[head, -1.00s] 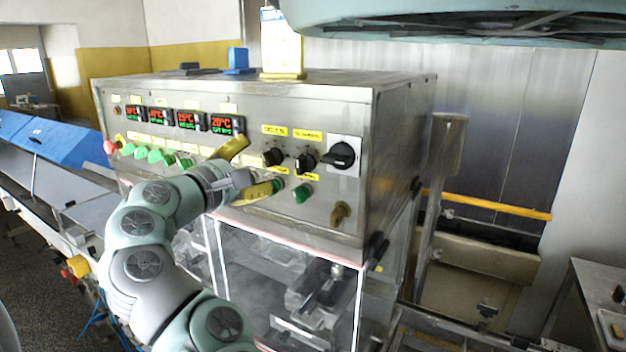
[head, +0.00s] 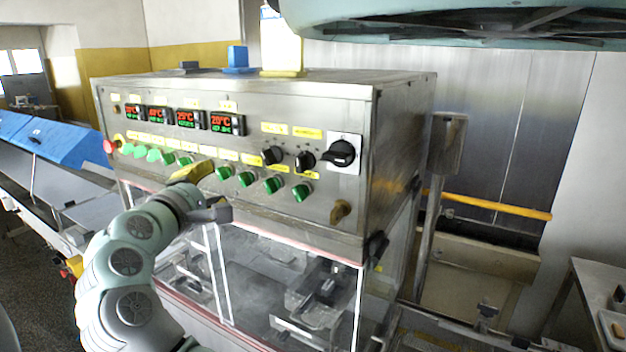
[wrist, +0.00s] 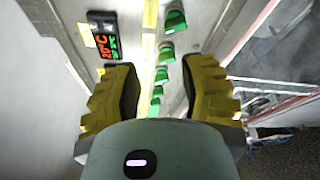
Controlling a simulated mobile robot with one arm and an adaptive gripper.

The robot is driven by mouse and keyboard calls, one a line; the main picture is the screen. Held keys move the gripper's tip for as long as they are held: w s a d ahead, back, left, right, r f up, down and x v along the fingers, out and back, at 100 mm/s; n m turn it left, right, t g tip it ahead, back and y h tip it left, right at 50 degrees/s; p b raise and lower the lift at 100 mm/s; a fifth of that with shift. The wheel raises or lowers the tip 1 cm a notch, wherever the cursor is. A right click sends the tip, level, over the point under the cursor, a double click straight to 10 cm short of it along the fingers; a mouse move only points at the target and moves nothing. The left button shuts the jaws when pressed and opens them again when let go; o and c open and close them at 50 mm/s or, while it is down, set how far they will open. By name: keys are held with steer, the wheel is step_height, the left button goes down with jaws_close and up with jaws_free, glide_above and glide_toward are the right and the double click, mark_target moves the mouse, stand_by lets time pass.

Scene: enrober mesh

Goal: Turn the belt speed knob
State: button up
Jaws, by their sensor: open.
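Two small black knobs, one left (head: 272,156) and one right (head: 305,161), sit on the steel control panel (head: 340,110) in the head view. Each is under a yellow label; the labels are too small to read, so I cannot tell which knob is for belt speed. My gripper (head: 206,190) has yellow finger pads and is in front of the panel's lower edge, left of and below both knobs. In the wrist view its fingers (wrist: 164,80) are spread with nothing between them; a row of green knobs (wrist: 167,52) shows beyond. The black knobs are not in the wrist view.
A larger black rotary switch (head: 341,153) on a white plate is right of the small knobs. Several green knobs line the panel below red displays (head: 222,122). A brass-coloured fitting (head: 340,211) sticks out lower right. Clear guard panels (head: 290,262) are below.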

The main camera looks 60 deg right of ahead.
steer(key=w+a+f+m+t+y, duration=0.1)
steer(key=w+a+f+m+t, duration=0.1)
steer(key=w+a+t, duration=0.15)
steer(key=m+g+h+b, duration=0.35)
steer(key=m+h, duration=0.25)
steer(key=m, duration=0.8)
glide_toward(266, 161)
steer(key=shift+n+y, duration=0.3)
steer(key=p+x, duration=0.1)
steer(key=x, duration=0.1)
steer(key=p+x, duration=0.1)
steer(key=x, duration=0.2)
steer(key=r+p+x, duration=0.1)
steer(key=p+x, duration=0.1)
steer(key=x, duration=0.1)
steer(key=shift+s, duration=0.15)
steer(key=shift+p+x, duration=0.95)
steer(key=shift+x, duration=0.25)
steer(key=shift+d+f, duration=0.1)
steer(key=shift+f, duration=0.15)
jaws_close()
